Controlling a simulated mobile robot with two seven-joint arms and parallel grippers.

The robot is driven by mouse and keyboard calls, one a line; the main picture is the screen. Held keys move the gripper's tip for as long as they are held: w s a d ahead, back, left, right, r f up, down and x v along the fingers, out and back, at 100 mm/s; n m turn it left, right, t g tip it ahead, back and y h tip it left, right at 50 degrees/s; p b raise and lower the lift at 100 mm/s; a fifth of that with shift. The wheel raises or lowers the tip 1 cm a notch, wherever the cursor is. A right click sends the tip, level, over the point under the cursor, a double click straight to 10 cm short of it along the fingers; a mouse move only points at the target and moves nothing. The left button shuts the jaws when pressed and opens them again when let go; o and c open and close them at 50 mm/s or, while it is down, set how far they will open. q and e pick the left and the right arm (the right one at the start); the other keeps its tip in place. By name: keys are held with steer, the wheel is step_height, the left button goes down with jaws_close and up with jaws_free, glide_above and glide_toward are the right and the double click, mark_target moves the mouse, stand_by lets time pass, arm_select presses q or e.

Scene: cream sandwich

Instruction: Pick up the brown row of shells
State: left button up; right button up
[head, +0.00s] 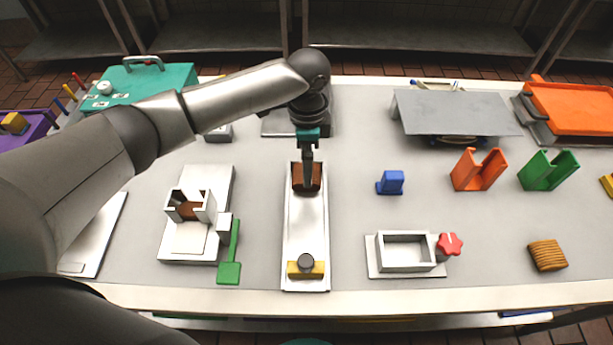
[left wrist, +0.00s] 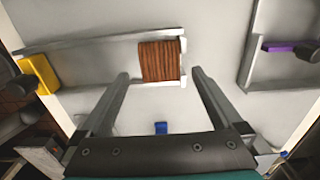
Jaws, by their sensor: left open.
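The brown row of shells (head: 298,178) lies at the far end of a long, narrow pale tray (head: 306,225). In the left wrist view the row (left wrist: 160,61) shows as a ridged, striped brown block between the tray's side walls. My left gripper (head: 308,183) points down over the row in the head view and hides part of its middle. In the left wrist view its two fingers (left wrist: 159,74) are apart, with nothing between them. I cannot tell how far the fingertips are above the row. My right gripper is not in view.
A yellow block with a dark knob (head: 306,268) sits at the tray's near end. Left is a white fixture (head: 190,204) and a green-handled tool (head: 230,265). Right are a blue block (head: 391,183), a white box (head: 404,252) with a red knob, and orange and green holders (head: 478,172).

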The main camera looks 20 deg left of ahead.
arm_select(q)
step_height(320, 180, down, 5)
steer(key=shift+a+r+b, duration=0.1)
steer(key=shift+a+b, duration=0.05)
steer(key=shift+b, duration=0.25)
steer(key=c, duration=1.3)
